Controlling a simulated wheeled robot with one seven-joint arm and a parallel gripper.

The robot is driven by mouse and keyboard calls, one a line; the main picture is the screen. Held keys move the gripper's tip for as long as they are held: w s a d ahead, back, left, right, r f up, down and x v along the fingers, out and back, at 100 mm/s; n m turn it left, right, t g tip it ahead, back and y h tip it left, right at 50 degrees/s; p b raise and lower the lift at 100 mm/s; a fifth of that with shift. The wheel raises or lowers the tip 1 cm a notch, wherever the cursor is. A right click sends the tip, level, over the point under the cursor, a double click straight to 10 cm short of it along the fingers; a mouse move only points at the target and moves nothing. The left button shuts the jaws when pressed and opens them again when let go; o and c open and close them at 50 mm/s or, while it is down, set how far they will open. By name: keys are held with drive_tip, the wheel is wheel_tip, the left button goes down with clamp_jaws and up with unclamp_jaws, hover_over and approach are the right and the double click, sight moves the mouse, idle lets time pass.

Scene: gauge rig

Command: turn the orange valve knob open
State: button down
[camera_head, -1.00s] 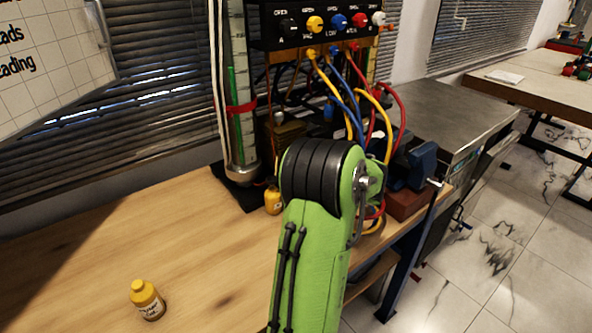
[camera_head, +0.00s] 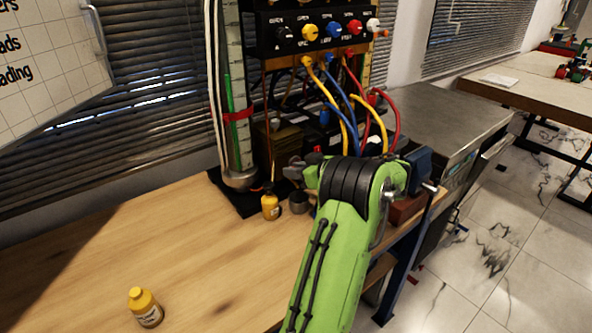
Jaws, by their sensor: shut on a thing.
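A small orange part (camera_head: 385,33) shows beside the white knob (camera_head: 373,25) at the right end of the black valve panel (camera_head: 268,46). I cannot tell whether it is the orange valve knob. My green arm (camera_head: 338,250) rises from the bottom, its black-ringed joint (camera_head: 352,184) in front of the bench gear. I cannot make out my gripper; the joint hides what lies behind it. A grey part (camera_head: 296,171) shows just left of the joint; I cannot tell what it belongs to.
Black, yellow, blue and red knobs line the panel. Looping hoses (camera_head: 383,125) hang below. A glass column (camera_head: 236,110) stands left of them. Yellow bottles (camera_head: 146,308) (camera_head: 270,206) and a grey cup (camera_head: 298,203) are on the wooden bench (camera_head: 130,240). A blue vise (camera_head: 420,168) is at right.

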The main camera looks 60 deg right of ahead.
drive_tip(key=shift+f, duration=0.15)
drive_tip(key=c, duration=1.2)
unclamp_jaws()
drive_tip(key=p+v, duration=0.4)
drive_tip(key=v, duration=1.1)
drive_tip(key=shift+s+r, duration=0.25)
drive_tip(key=shift+s, duration=0.05)
drive_tip(key=shift+a, duration=0.1)
